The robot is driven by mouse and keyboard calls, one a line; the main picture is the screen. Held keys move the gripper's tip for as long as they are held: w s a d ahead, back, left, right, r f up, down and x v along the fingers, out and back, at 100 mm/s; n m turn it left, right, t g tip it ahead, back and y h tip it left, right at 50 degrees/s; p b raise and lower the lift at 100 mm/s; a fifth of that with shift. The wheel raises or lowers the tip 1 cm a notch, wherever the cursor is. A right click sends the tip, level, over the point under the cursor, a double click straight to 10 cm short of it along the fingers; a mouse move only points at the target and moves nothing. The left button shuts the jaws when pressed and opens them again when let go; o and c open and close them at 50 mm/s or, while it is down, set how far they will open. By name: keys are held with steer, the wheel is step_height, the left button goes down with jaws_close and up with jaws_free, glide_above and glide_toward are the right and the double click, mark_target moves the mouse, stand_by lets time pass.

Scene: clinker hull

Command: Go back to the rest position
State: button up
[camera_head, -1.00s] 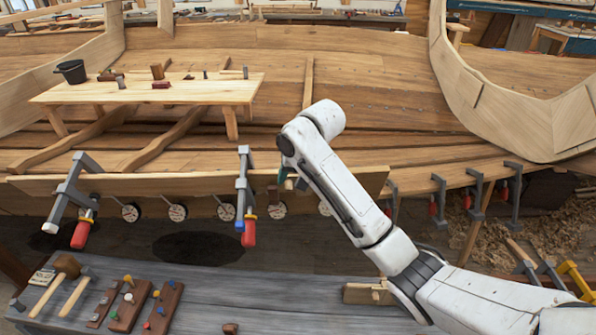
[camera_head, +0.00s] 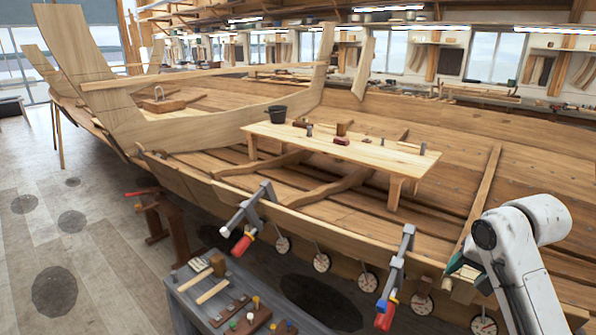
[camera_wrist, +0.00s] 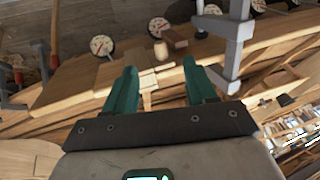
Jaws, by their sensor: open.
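My gripper (camera_wrist: 160,78) is open in the wrist view, with two green fingers spread apart and nothing clearly held between them. A small pale wooden piece (camera_wrist: 161,50) shows just beyond the gap, and I cannot tell how far off it is. In the head view my white arm enters at the lower right. Only part of my gripper (camera_head: 456,263) shows there as a green tip beside the hull's upper plank edge, right of a grey clamp (camera_head: 397,272) with a red handle.
A second clamp (camera_head: 243,220) grips the plank further left. Round dials (camera_head: 368,282) hang below the edge. A grey bench (camera_head: 185,300) with mallets and pegged blocks stands in front. Floor at left is open.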

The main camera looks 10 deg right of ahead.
steer(key=s+a+f+n+g+y, duration=0.1)
steer(key=s+a+f+n, duration=0.1)
steer(key=s+a+f, duration=0.5)
steer(key=s+a+f+n+y, duration=0.1)
steer(key=s+a+f+n, duration=0.15)
steer(key=a+f, duration=0.7)
steer(key=s+f+n+g, duration=0.1)
steer(key=s+f, duration=0.2)
steer(key=s, duration=0.8)
steer(key=s+a+f+n+g+h, duration=0.1)
steer(key=s+f+n, duration=0.1)
steer(key=s, duration=0.9)
steer(key=shift+a+f+g+h, duration=0.2)
steer(key=shift+f+g+h, duration=0.1)
steer(key=shift+f+g, duration=0.1)
